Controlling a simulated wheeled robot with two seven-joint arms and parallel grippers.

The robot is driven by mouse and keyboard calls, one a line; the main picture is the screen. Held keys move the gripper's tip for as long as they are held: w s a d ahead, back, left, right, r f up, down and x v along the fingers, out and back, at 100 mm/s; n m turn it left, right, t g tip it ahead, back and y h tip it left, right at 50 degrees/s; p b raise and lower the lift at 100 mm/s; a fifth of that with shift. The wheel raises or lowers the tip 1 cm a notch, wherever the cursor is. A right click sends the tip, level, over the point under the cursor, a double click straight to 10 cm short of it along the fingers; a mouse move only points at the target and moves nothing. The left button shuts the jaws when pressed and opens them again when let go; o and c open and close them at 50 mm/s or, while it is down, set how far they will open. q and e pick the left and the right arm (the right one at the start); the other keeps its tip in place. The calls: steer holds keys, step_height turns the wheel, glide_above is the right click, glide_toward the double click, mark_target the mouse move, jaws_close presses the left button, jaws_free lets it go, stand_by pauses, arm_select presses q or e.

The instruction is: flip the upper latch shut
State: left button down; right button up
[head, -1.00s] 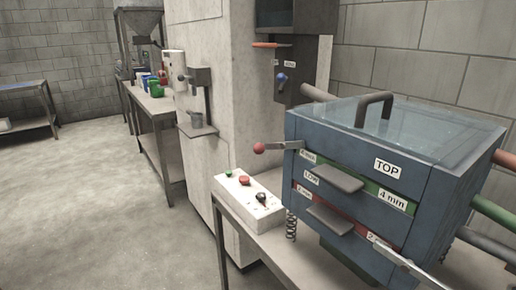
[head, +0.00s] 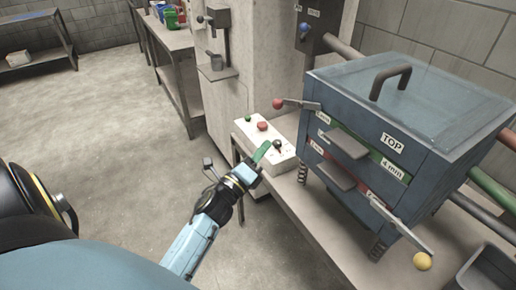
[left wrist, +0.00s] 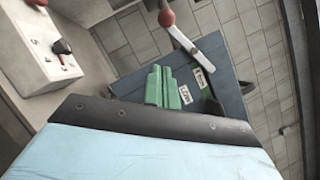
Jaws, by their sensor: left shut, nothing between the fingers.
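The upper latch (head: 299,104) is a grey metal lever with a red ball knob (head: 278,103), at the upper left corner of the blue sieve box (head: 345,110). It sticks out to the left, away from the box. My left gripper (head: 262,151) has green fingers, is shut and empty, and is left of the box and below the red knob in the head view. In the left wrist view the shut fingers (left wrist: 162,88) point towards the box, and the latch lever (left wrist: 188,42) with its red knob (left wrist: 166,18) lies beyond them, apart. My right gripper is not in view.
A white control box (head: 282,165) with buttons stands on the bench beside my left gripper. A lower latch (head: 400,226) with a yellow knob (head: 423,261) is at the box's lower front. Two grey handles (head: 347,143) stick out from the box front. The floor at left is open.

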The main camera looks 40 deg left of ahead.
arm_select(q)
steer(key=w+a+r+p, duration=0.1)
steer(key=w+r, duration=0.3)
steer(key=w, duration=0.4)
steer(key=shift+a, duration=0.6)
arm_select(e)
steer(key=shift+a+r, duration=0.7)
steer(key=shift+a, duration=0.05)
